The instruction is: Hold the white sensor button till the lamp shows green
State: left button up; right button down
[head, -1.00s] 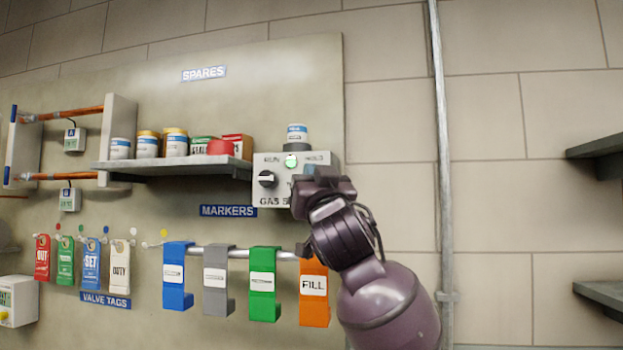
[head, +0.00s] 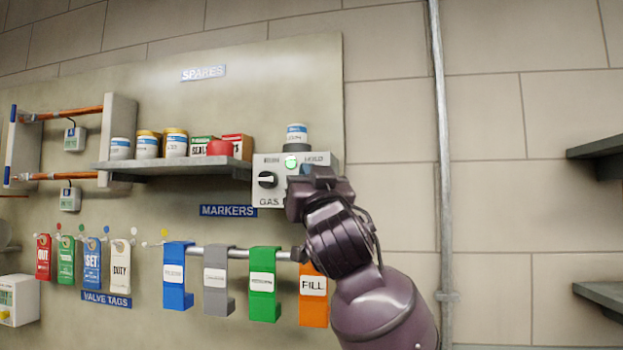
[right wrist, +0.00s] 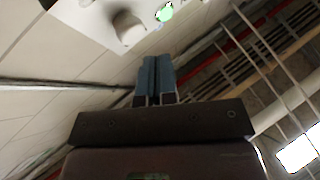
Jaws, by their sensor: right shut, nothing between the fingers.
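The light grey gas sensor box (head: 268,188) hangs on the wall board, with a black knob at its left. Its lamp (head: 291,164) is lit green, and the lamp also glows green in the right wrist view (right wrist: 164,12). The white button (right wrist: 128,27) stands out from the box in the right wrist view; my gripper hides it in the head view. My right gripper (head: 320,174) is shut and empty in front of the box's right part. Its blue fingertips (right wrist: 155,60) appear apart from the button in the wrist view. My left gripper is not in view.
A shelf (head: 180,170) with several jars and boxes is left of the box. A jar (head: 297,134) stands on top of the box. Several coloured markers hang from a rail (head: 237,254) below. A vertical pipe (head: 443,160) runs at the right.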

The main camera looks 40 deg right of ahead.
jog(key=s+a+p, duration=0.1)
jog(key=s+a, duration=0.1)
jog(key=a, duration=0.1)
jog(key=shift+s+a, duration=0.15)
jog(key=shift+s, duration=0.25)
dwell(0.5)
